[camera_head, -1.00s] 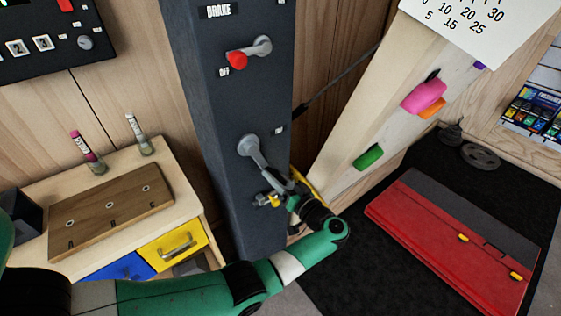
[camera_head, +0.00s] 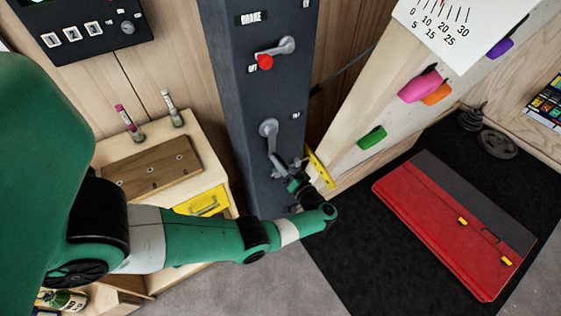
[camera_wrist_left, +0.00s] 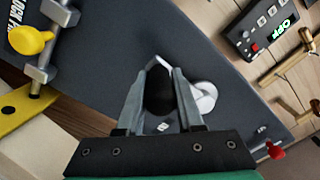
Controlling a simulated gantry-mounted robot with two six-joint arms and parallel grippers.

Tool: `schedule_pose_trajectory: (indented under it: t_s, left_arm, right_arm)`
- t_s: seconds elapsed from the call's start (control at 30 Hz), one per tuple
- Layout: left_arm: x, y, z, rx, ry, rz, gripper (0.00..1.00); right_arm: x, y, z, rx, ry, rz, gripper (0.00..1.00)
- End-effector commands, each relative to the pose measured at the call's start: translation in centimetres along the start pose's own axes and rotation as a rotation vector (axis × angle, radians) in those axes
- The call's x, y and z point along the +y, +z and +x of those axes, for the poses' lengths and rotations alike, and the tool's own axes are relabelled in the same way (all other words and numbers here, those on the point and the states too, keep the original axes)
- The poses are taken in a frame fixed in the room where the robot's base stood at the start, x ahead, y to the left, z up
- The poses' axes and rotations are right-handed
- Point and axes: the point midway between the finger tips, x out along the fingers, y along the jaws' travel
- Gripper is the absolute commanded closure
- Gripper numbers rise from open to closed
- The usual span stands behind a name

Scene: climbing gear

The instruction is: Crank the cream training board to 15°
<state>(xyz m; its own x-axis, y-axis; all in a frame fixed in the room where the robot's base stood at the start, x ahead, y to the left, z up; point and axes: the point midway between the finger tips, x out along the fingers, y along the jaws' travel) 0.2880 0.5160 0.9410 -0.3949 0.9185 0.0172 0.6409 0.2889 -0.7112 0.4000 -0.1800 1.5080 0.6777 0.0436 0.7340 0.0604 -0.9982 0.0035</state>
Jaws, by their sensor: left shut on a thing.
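The cream training board (camera_head: 385,95) leans at the right of the dark post (camera_head: 240,110), with colored holds on it. A white angle scale (camera_head: 440,30) is at its top; no pointer reading can be made out. The grey crank (camera_head: 268,128) on the post has its arm hanging down and slightly right. My left gripper (camera_head: 289,172) is at the crank's lower end. In the left wrist view its fingers (camera_wrist_left: 160,98) are shut around the crank's black grip (camera_wrist_left: 159,92), and the grey hub (camera_wrist_left: 204,97) shows beside them. My right gripper is out of view.
A brake lever with red knob (camera_head: 265,62) is above the crank, beside the OFF label. A yellow lock knob (camera_wrist_left: 30,40) and yellow bar (camera_head: 320,168) are close to the gripper. A red folded mat (camera_head: 440,220) lies right; a small cabinet (camera_head: 215,165) stands left.

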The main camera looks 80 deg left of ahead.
Motion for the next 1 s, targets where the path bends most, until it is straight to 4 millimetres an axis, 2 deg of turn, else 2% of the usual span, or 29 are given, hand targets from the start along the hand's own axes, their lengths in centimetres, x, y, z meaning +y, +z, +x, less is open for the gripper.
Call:
schedule_pose_trajectory:
  t_s: [0.03, 0.07, 0.2, 0.23, 0.5, 0.63, 1.0]
  left_arm:
    - [0.2, -0.1, 0.0, 0.003, 0.007, 0.001, 1.0]
    - [0.2, -0.1, -0.1, 0.003, 0.007, 0.001, 0.62]
    - [0.1, -0.1, -0.1, 0.002, 0.006, 0.001, 0.37]
    - [0.1, -0.1, -0.1, 0.002, 0.006, 0.001, 0.34]
    - [0.1, 0.0, -0.1, 0.001, 0.005, 0.001, 0.34]
    - [0.2, -0.1, -1.1, 0.002, 0.006, 0.001, 0.34]
    - [0.3, 0.1, -9.4, 0.004, 0.008, 0.0, 0.34]
  right_arm:
    - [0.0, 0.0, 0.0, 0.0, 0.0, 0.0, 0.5]
    - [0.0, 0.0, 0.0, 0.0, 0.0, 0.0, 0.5]
    - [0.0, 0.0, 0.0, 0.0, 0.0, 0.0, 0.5]
    - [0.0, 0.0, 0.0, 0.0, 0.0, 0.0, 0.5]
    - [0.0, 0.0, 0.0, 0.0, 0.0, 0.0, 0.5]
    - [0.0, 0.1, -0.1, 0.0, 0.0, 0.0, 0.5]
    - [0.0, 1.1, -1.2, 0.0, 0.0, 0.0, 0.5]
